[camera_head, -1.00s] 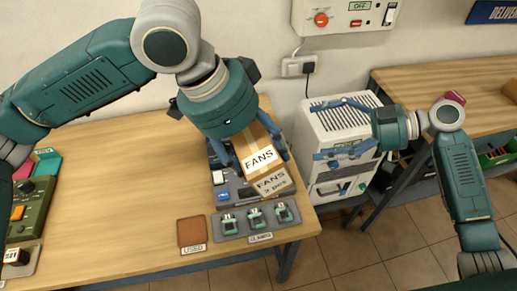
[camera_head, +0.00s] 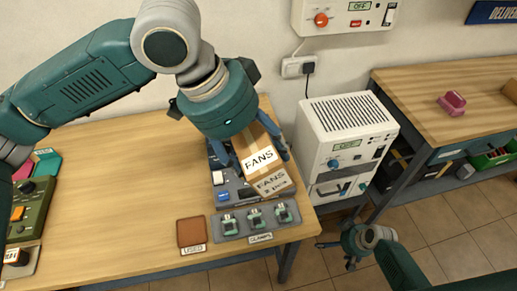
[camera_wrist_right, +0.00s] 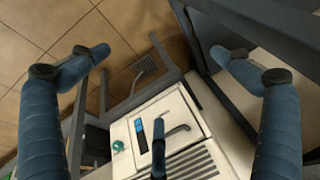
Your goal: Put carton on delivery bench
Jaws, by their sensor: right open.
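The brown carton (camera_head: 270,180), labelled "FANS", is tilted between the fingers of my left gripper (camera_head: 258,148), over the dark panel on the left table. The fingers lie along its two sides. Whether the carton touches the panel below, I cannot tell. The delivery bench (camera_head: 425,88) is the wooden bench at the right, under a partly cut-off blue sign (camera_head: 493,12) reading "DELIVER". My right gripper (camera_head: 335,255) is low, beside the left table's right end and in front of the white unit. In the right wrist view its fingers (camera_wrist_right: 160,58) are wide apart and empty.
The white vented unit (camera_head: 347,125) stands between the left table (camera_head: 120,190) and the bench. A pink object (camera_head: 452,103) sits on the bench, with free wood around it. A brown pad (camera_head: 191,232) and a clamp tray (camera_head: 256,222) lie at the table's front edge.

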